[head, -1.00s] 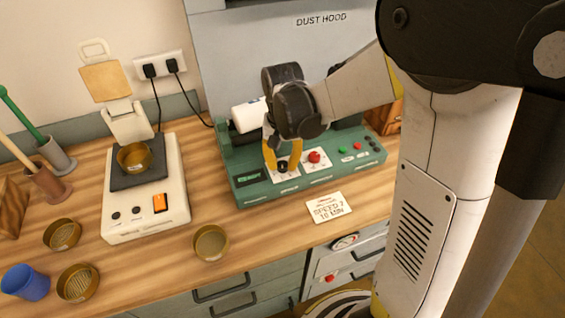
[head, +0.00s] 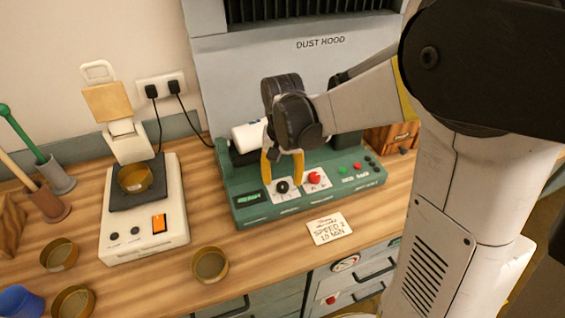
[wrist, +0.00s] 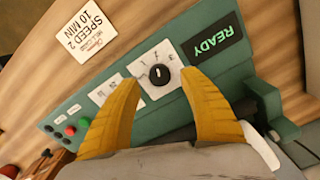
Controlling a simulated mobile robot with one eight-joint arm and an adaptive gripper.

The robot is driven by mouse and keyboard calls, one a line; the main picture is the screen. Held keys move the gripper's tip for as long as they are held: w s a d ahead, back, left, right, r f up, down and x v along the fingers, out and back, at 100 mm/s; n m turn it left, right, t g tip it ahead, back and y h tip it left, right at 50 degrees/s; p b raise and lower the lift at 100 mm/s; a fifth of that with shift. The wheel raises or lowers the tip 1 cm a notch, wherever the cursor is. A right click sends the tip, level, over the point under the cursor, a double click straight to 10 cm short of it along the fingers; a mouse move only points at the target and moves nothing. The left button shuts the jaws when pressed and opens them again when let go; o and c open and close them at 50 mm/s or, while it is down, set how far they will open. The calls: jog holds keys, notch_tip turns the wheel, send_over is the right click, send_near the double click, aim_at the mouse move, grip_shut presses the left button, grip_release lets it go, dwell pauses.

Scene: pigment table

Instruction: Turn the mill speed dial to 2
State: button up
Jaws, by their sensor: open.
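The mill is a green console (head: 340,190) with a white roller on top; it also shows in the wrist view (wrist: 225,80). Its black dial (head: 282,187) sits on a white scale plate, seen clearly in the wrist view (wrist: 159,75). A small light mark shows on the dial, but I cannot read its setting. My gripper (head: 282,181) is open, pointing down at the dial. In the wrist view its yellow fingertips (wrist: 160,82) lie on either side of the dial, with gaps. I cannot tell whether they are level with it or above it.
The display (wrist: 215,42) reads READY. A card (head: 329,228) reading SPEED 2, 10 MIN lies in front. A scale (head: 150,225) and brass dishes (head: 210,264) stand left.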

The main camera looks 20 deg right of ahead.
aim_at(283, 184)
notch_tip(283, 184, up, 10)
jog(key=shift+f, duration=0.25)
dwell(0.3)
jog(key=s+r+n+t, duration=0.1)
jog(key=s+n+t, duration=0.3)
jog(key=s+t, duration=0.3)
jog(key=shift+s+n, duration=0.3)
jog(key=shift+s, duration=2.6)
